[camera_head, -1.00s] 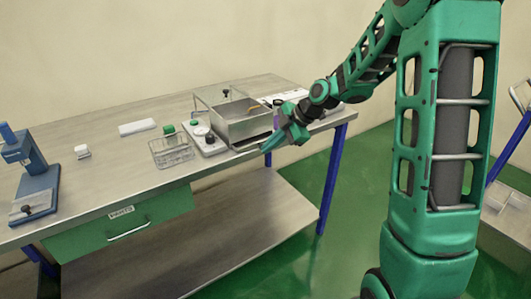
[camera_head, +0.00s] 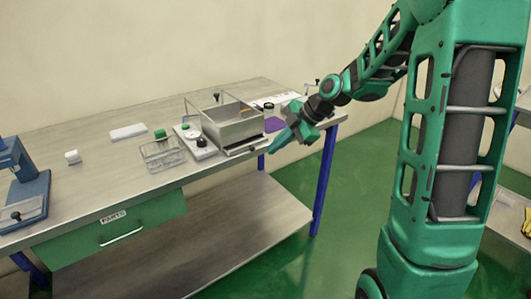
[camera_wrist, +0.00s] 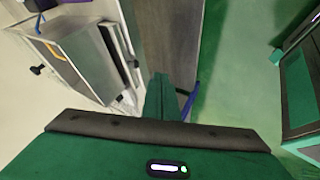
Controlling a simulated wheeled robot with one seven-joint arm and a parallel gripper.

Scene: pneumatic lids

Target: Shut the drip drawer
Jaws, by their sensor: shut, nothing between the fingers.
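A grey metal box (camera_head: 232,128) with a clear raised cover stands towards the far right end of the workbench. The low drip drawer (camera_head: 246,149) is at its base on the front side, with a dark strip showing along it. In the wrist view the box (camera_wrist: 80,62) is at upper left, and the drawer (camera_wrist: 131,62) shows as a pale frame with dark slots beside it. How far the drawer stands out is hard to tell. My gripper (camera_head: 273,149) is shut and empty, just right of the drawer's end and seemingly apart from it. It also shows in the wrist view (camera_wrist: 159,82).
Left of the box are a white unit with a dial (camera_head: 198,141), a wire basket (camera_head: 162,154) and a blue press (camera_head: 25,190). A purple item (camera_head: 274,124) and a small jar (camera_head: 268,110) are behind my gripper. The floor in front is clear.

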